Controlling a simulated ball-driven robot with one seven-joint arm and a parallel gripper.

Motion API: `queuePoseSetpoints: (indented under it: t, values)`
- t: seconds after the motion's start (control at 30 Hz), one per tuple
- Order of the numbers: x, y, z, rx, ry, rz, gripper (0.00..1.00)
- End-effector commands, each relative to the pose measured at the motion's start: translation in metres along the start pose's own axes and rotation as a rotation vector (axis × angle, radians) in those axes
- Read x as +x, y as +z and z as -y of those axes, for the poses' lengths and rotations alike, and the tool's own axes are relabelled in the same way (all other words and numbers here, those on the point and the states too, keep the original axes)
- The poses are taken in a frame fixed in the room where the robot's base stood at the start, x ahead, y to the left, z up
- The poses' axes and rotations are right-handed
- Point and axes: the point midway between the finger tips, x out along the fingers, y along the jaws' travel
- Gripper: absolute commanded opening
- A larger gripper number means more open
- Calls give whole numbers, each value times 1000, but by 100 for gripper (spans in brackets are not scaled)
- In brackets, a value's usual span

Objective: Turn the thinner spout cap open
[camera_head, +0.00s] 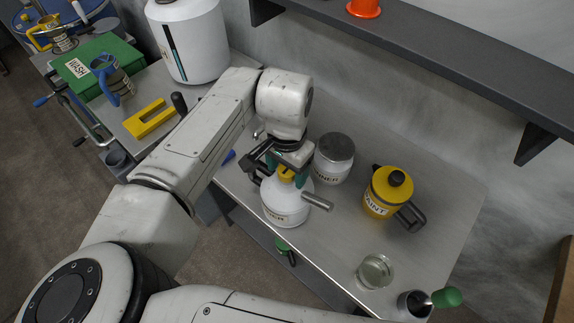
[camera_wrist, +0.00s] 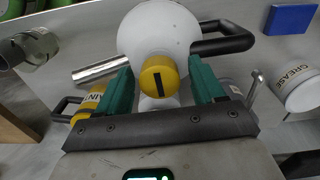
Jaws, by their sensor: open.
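The thinner can (camera_head: 285,207) is a white rounded vessel with a metal spout (camera_head: 317,201). Its body (camera_wrist: 158,28), black handle (camera_wrist: 225,38) and spout (camera_wrist: 100,69) show in the wrist view. The yellow cap (camera_wrist: 158,78) has a dark bar across its face; part of it shows in the head view (camera_head: 287,172). My gripper (camera_wrist: 161,85) is open, with one green finger on each side of the cap and visible gaps between. In the head view, my gripper (camera_head: 286,172) is over the can's top and partly hides the cap.
A grey-lidded tin (camera_head: 333,158) stands close behind the can. A yellow paint can (camera_head: 389,192) is to the right, with a glass jar (camera_head: 375,271) and a cup (camera_head: 413,305) nearer the bench's right end. A dark shelf (camera_head: 450,55) overhangs the back. A grease tin (camera_wrist: 303,91) shows in the wrist view.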

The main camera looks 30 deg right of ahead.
Motion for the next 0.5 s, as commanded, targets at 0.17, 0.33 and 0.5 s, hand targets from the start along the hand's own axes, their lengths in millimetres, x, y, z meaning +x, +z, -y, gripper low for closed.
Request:
queuePoseSetpoints:
  t: [0.17,0.33,0.5]
  values:
    - [1,0,0,0,0,-1,68]
    - [0,0,0,0,0,-1,58]
    - [0,0,0,0,0,-1,42]
